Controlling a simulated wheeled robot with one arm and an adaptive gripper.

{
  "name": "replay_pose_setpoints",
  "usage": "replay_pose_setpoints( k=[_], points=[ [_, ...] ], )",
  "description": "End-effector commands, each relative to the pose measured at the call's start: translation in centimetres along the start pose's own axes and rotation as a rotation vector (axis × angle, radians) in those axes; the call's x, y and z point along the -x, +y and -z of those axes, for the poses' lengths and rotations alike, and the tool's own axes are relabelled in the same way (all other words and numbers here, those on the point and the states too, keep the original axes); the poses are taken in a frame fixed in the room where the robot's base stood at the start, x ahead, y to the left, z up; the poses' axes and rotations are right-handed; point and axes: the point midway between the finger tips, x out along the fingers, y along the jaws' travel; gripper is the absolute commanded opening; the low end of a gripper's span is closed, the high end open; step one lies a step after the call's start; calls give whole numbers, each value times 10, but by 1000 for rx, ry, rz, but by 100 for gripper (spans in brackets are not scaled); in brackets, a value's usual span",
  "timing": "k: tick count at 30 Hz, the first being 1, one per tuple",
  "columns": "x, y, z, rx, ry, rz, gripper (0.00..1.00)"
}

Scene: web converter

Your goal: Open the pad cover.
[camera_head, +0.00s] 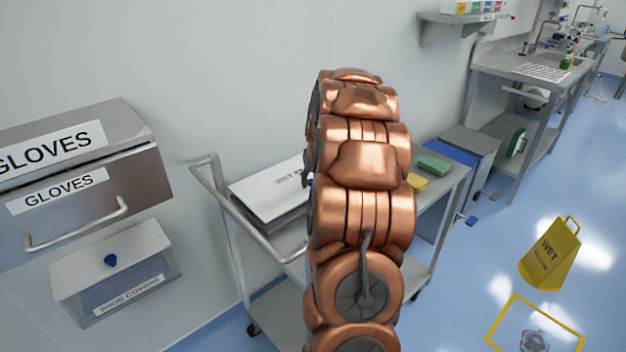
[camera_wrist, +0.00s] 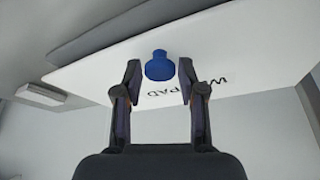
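The pad cover (camera_head: 268,186) is a white flat lid with dark lettering, lying on a low box on the metal cart. It looks closed. In the wrist view the cover (camera_wrist: 240,65) fills the upper part, with the lettering partly behind a finger. A blue knob (camera_wrist: 158,66) stands on it. My gripper (camera_wrist: 160,75) is open, with one finger on each side of the knob and a small gap visible on both sides. In the head view my copper arm hides the knob and nearly all of my gripper.
The cart (camera_head: 283,246) has a tubular handle at its left. A yellow pad (camera_head: 418,184) and a green pad (camera_head: 434,165) lie at its right end. A yellow wet-floor sign (camera_head: 551,253) stands at right.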

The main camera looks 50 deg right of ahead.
Motion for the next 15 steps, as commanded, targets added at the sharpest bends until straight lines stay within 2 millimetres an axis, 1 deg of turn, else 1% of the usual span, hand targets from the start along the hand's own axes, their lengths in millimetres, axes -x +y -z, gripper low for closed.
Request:
replay_pose_setpoints(
  k=[1,2,10,15],
  points=[
    [0,0,0,0,0,0,32],
    [0,0,0,0,0,0,29],
    [0,0,0,0,-1,0,1],
    [0,0,0,0,-1,0,0]
  ],
)
